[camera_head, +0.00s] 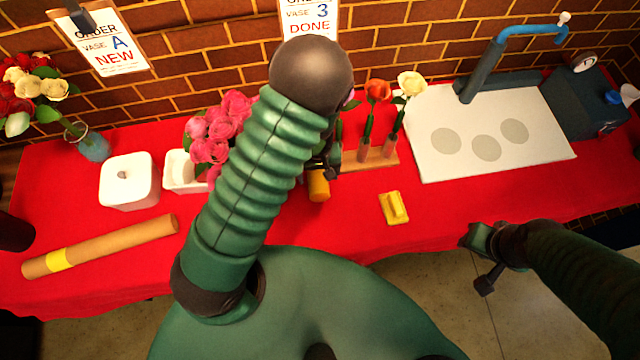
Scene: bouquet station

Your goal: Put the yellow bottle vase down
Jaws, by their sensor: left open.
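The yellow bottle vase (318,187) shows as a short orange-yellow cylinder near the middle of the red table. It looks upright, and its upper part is hidden behind my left gripper. My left gripper (322,165) is dark, open, and right at the top of the vase; I cannot tell whether its fingers touch it. Whether the vase's base rests on the cloth is also unclear. My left arm covers much of the area left of it. My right gripper (483,262) hangs empty in front of the table's front edge, and its finger gap is not clear.
A wooden rack (380,159) with flowers stands just right of the vase, and a yellow block (394,208) lies nearby. A white board (480,140) is at right. Pink flowers (215,130), a white box (129,182) and a brown roll (100,247) are at left.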

